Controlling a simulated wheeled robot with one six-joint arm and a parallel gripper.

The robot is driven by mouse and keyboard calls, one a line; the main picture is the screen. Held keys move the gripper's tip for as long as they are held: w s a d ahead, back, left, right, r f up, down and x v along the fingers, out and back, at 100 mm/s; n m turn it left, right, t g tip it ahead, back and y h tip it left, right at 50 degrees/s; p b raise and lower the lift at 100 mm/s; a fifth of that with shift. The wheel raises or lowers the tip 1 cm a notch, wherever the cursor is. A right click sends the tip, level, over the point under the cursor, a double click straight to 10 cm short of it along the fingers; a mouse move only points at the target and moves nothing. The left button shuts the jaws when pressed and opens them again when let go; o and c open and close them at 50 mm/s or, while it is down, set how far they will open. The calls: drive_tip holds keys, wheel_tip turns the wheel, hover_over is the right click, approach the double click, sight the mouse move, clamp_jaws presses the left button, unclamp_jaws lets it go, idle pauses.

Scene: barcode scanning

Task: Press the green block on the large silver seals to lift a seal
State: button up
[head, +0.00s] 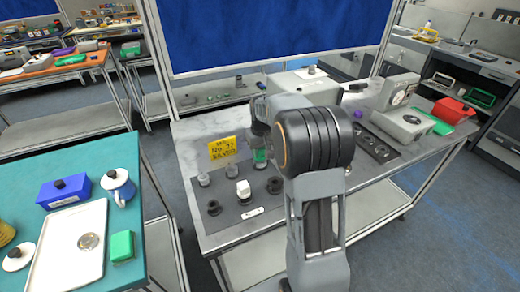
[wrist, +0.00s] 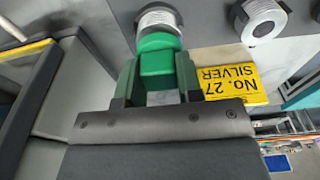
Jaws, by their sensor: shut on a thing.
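My gripper (head: 259,146) is over the grey tray (head: 232,219) on the marble-topped table. In the wrist view its dark green fingers (wrist: 158,85) are shut on the green block (wrist: 157,62). The green block also shows in the head view (head: 260,156), partly hidden by my arm. A ribbed silver seal (wrist: 159,17) lies right at the block's far end in the wrist view; I cannot tell whether they touch. Another silver seal (wrist: 262,14) lies to its right. In the head view a silver seal (head: 204,179) stands at the tray's left.
A yellow sign (head: 222,148) reading "No. 27 SILVER" stands behind the tray. A white-topped piece (head: 243,189) and dark round pieces (head: 214,208) are on the tray. A second dark tray (head: 376,149) and grey devices (head: 408,124) are to the right. A teal table (head: 150,220) stands at left.

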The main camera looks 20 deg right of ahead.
drive_tip(key=shift+f+b, duration=0.35)
drive_tip(key=shift+f, duration=0.25)
idle(0.7)
drive_tip(key=shift+s+f, duration=0.15)
drive_tip(key=shift+f, duration=0.15)
idle(1.3)
drive_tip(key=shift+r, duration=0.15)
drive_tip(key=shift+r+p, duration=2.7)
drive_tip(key=shift+r, duration=0.9)
